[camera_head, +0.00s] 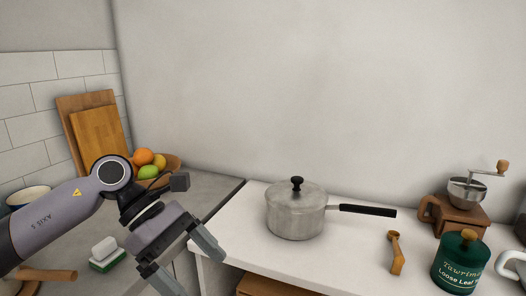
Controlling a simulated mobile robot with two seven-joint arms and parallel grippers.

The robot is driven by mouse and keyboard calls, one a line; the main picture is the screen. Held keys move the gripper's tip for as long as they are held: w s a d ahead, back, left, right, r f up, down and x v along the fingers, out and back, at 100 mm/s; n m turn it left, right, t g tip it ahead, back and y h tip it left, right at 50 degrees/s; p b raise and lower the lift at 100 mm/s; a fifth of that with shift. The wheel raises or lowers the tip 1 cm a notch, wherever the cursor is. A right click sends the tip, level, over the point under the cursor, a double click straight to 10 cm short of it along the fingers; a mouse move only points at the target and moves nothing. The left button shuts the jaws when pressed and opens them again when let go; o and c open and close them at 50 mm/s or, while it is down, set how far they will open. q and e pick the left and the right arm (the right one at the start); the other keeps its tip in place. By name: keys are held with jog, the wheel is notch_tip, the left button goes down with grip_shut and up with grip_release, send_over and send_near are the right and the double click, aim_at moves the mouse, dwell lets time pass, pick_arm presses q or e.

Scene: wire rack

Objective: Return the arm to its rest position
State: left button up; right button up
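My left arm comes in from the left in the head view. Its gripper (184,264) is open, with its two grey fingers spread apart and nothing seen between them. It hangs in front of the grey counter, by the left edge of the white counter. A silver lidded pot (296,213) with a black handle stands to its right, apart from it. My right gripper is not in view.
A green-and-white sponge (106,255) lies left of the gripper. A fruit bowl (172,164) and cutting boards (99,134) stand behind the arm. A wooden scoop (396,254), green tin (459,262) and coffee grinder (461,216) stand at right. The white counter (345,245) has free room around the pot.

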pick_arm(q)
jog(key=s+d+n+t+h, duration=0.2)
jog(key=s+d+n+h, duration=0.1)
jog(key=d+n+h, duration=0.8)
jog(key=w+a+f+n+t+y, duration=0.1)
jog(key=a+f+n+t+y, duration=0.6)
jog(key=n, duration=0.9)
jog(key=w+a+f+n+t+y, duration=0.25)
jog(key=a+f+n+t, duration=0.25)
jog(key=f+n+t, duration=0.8)
jog(key=s+a+f+n+g+y, duration=0.4)
jog(key=s+f+n, duration=0.3)
jog(key=s+a+f+n+g+y, duration=0.4)
jog(key=s+a+f+n, duration=0.1)
jog(key=s+f+n, duration=0.2)
jog(key=shift+s+n, duration=0.5)
jog(key=shift+s, duration=0.25)
